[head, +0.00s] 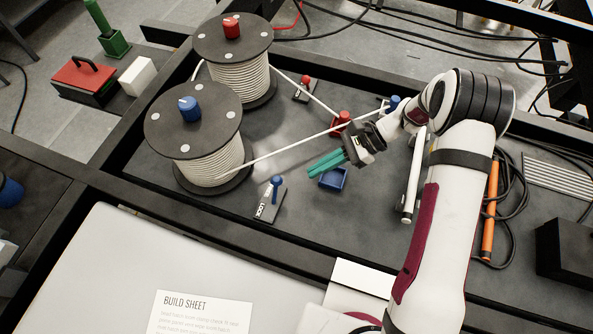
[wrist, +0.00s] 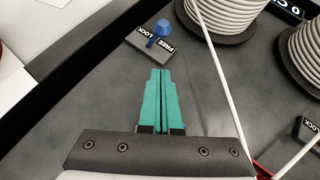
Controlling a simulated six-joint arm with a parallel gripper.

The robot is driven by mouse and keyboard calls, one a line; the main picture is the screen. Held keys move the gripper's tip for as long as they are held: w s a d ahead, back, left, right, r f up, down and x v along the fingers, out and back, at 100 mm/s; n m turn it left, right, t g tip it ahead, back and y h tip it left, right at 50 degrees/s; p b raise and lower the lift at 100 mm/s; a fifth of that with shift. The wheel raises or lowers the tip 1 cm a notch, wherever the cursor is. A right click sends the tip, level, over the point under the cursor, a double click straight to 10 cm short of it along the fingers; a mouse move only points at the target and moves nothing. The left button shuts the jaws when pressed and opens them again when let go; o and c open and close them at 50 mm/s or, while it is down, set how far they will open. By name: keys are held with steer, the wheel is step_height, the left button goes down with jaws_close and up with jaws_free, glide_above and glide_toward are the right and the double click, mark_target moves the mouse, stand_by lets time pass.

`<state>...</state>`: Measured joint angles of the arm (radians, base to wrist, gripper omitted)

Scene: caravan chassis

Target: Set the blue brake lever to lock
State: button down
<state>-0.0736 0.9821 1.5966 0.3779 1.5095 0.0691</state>
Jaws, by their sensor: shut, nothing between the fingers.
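The blue brake lever (head: 277,183) stands on a small dark plate (head: 269,207) in front of the blue-topped spool. A LOCK label shows on the plate's near end in the head view. In the wrist view the lever's blue knob (wrist: 162,27) is up ahead of the fingers, and the plate (wrist: 150,45) shows both FREE and LOCK labels. I cannot tell for sure which label the lever leans toward. My gripper (head: 311,168) has teal fingers, also seen in the wrist view (wrist: 160,72). They are together and empty, apart from the lever, to its right in the head view.
The blue-topped spool (head: 190,145) stands left of my gripper, with its white rope (head: 280,144) running to the right near my wrist. A red-topped spool (head: 232,60) is behind. A red lever (head: 305,84) stands farther back.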

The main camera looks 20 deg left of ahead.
mark_target(276, 190)
steer(key=s+a, duration=0.2)
steer(key=a, duration=0.1)
steer(key=shift+s+a+f, duration=0.2)
steer(key=shift+a, duration=0.05)
steer(key=shift+s+a+r, duration=0.1)
steer(key=shift+s+a, duration=0.2)
steer(key=shift+a, duration=0.15)
steer(key=shift+r, duration=0.1)
steer(key=shift+s+r+t, duration=0.1)
steer(key=shift+s+t, duration=0.15)
steer(key=shift+t, duration=0.15)
